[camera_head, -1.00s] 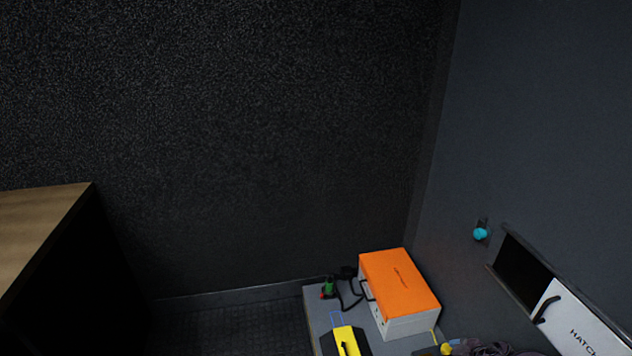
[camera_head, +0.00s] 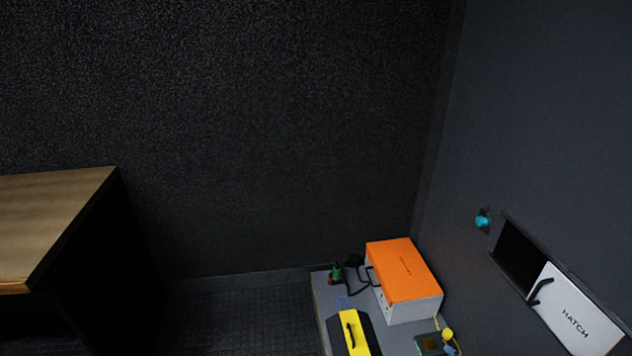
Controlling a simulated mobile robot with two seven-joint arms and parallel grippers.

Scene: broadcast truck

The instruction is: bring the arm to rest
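Neither of my arms nor grippers shows in the head view. An orange-topped box (camera_head: 402,270) with pale sides stands on a low grey surface (camera_head: 325,307). A yellow and black case (camera_head: 352,333) with a black handle lies in front of it, cut by the bottom edge. A small green and red item (camera_head: 336,273) with a black cable sits at the back left of the surface. A white panel marked HATCH (camera_head: 575,315) with a black handle is on the right wall, beside a dark opening (camera_head: 520,262).
A wooden-topped counter (camera_head: 50,215) with a dark side stands at the left. A cyan knob (camera_head: 482,221) is on the right wall. A small device with a yellow part (camera_head: 447,335) lies at the bottom. Dark floor (camera_head: 230,315) is clear between the counter and grey surface.

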